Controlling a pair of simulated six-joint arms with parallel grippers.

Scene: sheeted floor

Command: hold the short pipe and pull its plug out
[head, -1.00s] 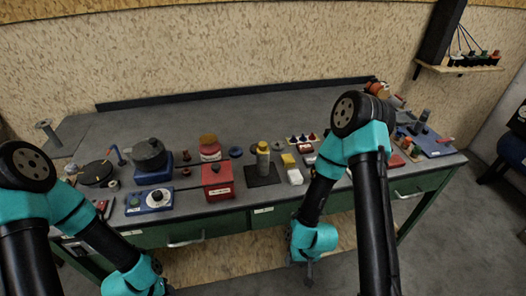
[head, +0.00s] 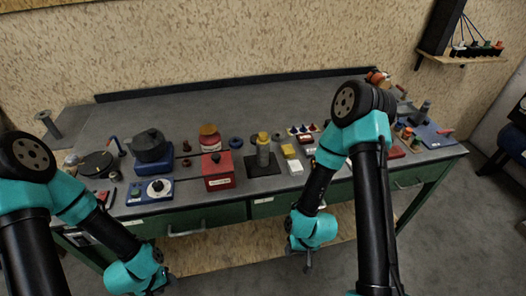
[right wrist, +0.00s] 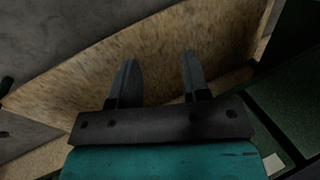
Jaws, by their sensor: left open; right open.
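A grey flanged piece (head: 47,124) stands at the far left of the bench. My left gripper (head: 158,288) is low in front of the bench, near the bottom edge of the head view, apart from everything. My right gripper (head: 307,264) hangs in front of the bench; in the right wrist view (right wrist: 158,78) its fingers are apart with nothing between them.
The bench (head: 245,105) is clear along the back. My right arm hides part of the right side. Drawers line the front.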

